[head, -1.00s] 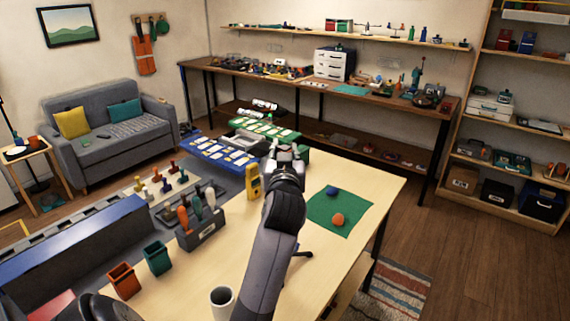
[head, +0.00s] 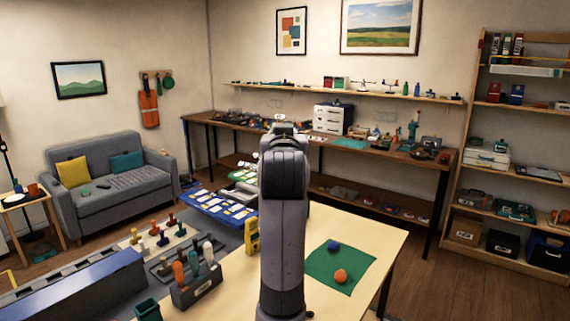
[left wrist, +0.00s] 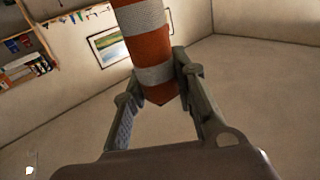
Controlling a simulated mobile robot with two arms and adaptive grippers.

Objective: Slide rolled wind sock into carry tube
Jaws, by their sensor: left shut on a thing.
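The rolled wind sock (left wrist: 146,45) has orange and white bands. In the left wrist view it runs from the top edge down between my fingers and ends in an orange tip. My left gripper (left wrist: 158,75) is shut on it near that end, with one finger on each side. The sock's other end is out of that picture. The sock is not visible in the head view. One of my arms rises upright through the middle of the head view and covers what is behind it; I cannot tell which arm. I cannot make out the carry tube. My right gripper is not identifiable.
The light wooden table (head: 372,231) holds a green mat (head: 319,272) with an orange ball (head: 340,276) and a blue ball (head: 333,246). A grey tool caddy (head: 199,293), yellow meter (head: 252,237) and green bin (head: 148,310) stand left of the arm. Bare tabletop surrounds the mat.

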